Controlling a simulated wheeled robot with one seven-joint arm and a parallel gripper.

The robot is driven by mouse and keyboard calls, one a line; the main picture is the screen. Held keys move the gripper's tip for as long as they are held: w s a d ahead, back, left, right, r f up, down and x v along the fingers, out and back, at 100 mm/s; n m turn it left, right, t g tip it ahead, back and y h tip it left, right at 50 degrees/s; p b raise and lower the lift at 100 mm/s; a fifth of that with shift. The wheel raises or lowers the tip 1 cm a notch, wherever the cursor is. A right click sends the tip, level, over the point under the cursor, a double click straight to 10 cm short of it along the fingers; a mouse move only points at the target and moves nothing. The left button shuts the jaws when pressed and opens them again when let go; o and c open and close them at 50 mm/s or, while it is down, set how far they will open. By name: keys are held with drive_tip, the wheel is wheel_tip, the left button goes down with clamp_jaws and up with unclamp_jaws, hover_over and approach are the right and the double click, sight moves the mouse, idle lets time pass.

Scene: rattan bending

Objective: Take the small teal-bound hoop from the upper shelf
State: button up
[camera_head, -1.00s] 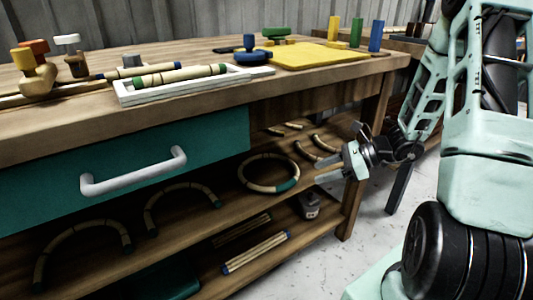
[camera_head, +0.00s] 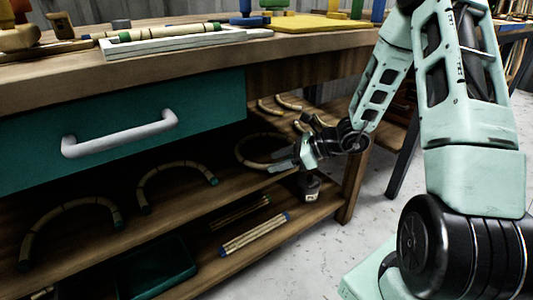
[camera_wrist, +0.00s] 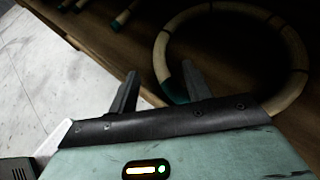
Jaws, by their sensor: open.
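The hoop (camera_head: 240,153), a pale rattan ring with dark ties, lies flat on the upper shelf (camera_head: 190,207) under the bench top. In the wrist view the hoop (camera_wrist: 161,52) fills the upper right, and its teal binding (camera_wrist: 177,90) shows beside the right finger. My gripper (camera_head: 280,158) is at the hoop's near right side in the head view and hides part of it. In the wrist view my gripper (camera_wrist: 160,87) is open, with the teal part appearing between the fingers, close to the right one. I cannot tell the height gap.
Two rattan arches (camera_head: 178,168) (camera_head: 70,205) lie left on the same shelf. Curved pieces (camera_head: 288,103) lie behind the hoop. The teal drawer (camera_head: 200,105) and bench top are above. A bench leg (camera_head: 352,187) stands close right. The lower shelf holds rods (camera_head: 254,233) and a teal tray (camera_head: 160,268).

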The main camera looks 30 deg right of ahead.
sight(266, 164)
drive_tip(key=b+x, duration=0.1)
drive_tip(key=x, duration=0.2)
drive_tip(key=shift+w+a+f, duration=0.2)
drive_tip(key=shift+a+f, duration=0.05)
clamp_jaws()
drive_tip(key=shift+r, duration=0.15)
